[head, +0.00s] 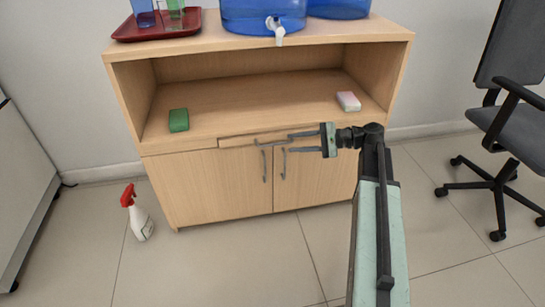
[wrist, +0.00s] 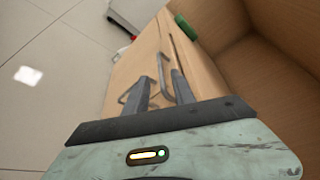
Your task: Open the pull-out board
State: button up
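The pull-out board (head: 235,142) is a thin wooden front strip under the open shelf of the cabinet, and looks flush with the cabinet face. Its grey bar handle (head: 268,144) sits at the strip's right part. My gripper (head: 289,143) reaches in from the right with its fingers apart at the handle's right end. In the wrist view a grey handle (wrist: 164,72) shows between the tips of my open gripper (wrist: 160,82). I cannot tell whether the fingers touch it.
Two cabinet doors with upright handles (head: 264,165) lie just below. A green block (head: 179,120) and a pale sponge-like block (head: 348,101) sit on the shelf. A spray bottle (head: 138,215) stands on the floor at left, an office chair (head: 505,120) at right. The floor in front is clear.

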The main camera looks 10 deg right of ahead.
aim_at(277, 144)
jog(key=b+x, duration=0.1)
jog(key=x, duration=0.6)
jog(key=shift+w+a, duration=0.1)
jog(key=shift+a, duration=0.3)
grip_shut()
dwell(1.0)
